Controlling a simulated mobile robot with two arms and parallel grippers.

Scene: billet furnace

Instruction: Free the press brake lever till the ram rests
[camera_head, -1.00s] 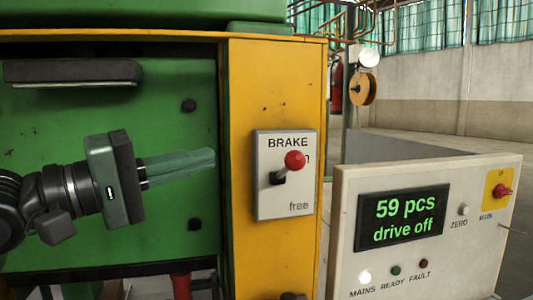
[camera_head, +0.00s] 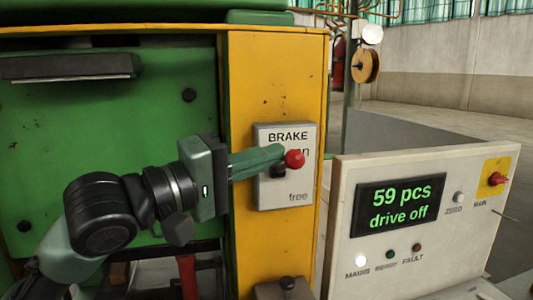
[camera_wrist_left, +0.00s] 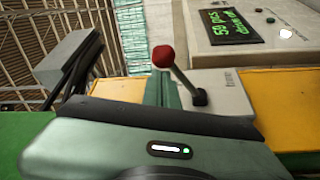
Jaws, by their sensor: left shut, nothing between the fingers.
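The brake lever has a red ball knob (camera_head: 294,159) on a dark stem, set on a light plate marked BRAKE (camera_head: 289,194) on the yellow column. The ram is not clearly identifiable. My right gripper is not in view.
A control panel (camera_head: 337,240) stands at right, its display (camera_head: 400,205) reading "59 pcs, drive off". It carries a red MAIN switch (camera_head: 496,179). The green press body (camera_head: 110,130) lies left of the yellow column (camera_head: 275,75). Below the plate is another dark knob (camera_head: 287,283).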

